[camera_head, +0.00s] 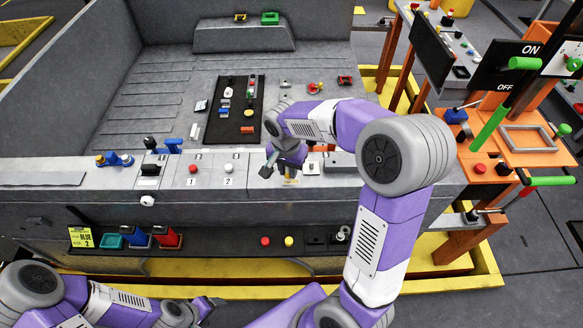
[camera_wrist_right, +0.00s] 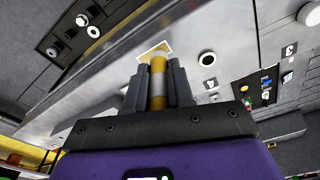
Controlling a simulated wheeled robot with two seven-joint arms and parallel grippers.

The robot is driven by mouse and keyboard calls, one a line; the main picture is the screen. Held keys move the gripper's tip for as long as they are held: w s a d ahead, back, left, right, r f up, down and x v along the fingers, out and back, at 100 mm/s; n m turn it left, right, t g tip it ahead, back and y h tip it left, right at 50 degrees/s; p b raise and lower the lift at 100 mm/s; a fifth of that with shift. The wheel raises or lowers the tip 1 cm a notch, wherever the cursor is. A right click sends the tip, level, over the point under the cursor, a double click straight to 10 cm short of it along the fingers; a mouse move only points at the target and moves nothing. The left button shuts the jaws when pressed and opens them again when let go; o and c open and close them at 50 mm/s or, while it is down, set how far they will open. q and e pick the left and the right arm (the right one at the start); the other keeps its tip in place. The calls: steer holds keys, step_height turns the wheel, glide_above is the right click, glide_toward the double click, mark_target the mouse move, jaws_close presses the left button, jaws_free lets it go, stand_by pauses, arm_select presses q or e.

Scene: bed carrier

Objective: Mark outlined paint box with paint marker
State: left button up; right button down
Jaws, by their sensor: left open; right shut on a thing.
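My right gripper (camera_head: 275,163) is over the grey front ledge of the carrier. In the right wrist view my right gripper (camera_wrist_right: 158,88) is shut on a paint marker (camera_wrist_right: 157,85) with a yellow body and a grey band. The marker's far end points at the outlined paint box (camera_wrist_right: 146,54), a small square with a pale yellow outline on the grey ledge. The marker overlaps the box in this view; I cannot tell whether it touches. My left gripper (camera_head: 207,306) is open and empty at the bottom left, low in front of the carrier.
A red button (camera_head: 193,169) and a white button (camera_head: 228,168) sit on the ledge left of my right gripper. A lower shelf holds teal (camera_head: 111,239), blue (camera_head: 138,237) and red (camera_head: 168,237) items beside a yellow label (camera_head: 82,237). An orange lever stand (camera_head: 515,150) is at right.

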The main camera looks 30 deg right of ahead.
steer(key=shift+a, duration=0.15)
steer(key=shift+w+a, duration=0.45)
steer(key=shift+a, duration=0.15)
steer(key=shift+d, duration=0.2)
steer(key=shift+s+d, duration=0.45)
steer(key=shift+d, duration=0.15)
steer(key=shift+s+d, duration=0.1)
steer(key=shift+s+d, duration=0.35)
steer(key=shift+d, duration=0.25)
steer(key=shift+d, duration=0.1)
steer(key=shift+s+d, duration=0.45)
steer(key=shift+d, duration=0.15)
steer(key=shift+w+a, duration=0.1)
steer(key=shift+a, duration=0.05)
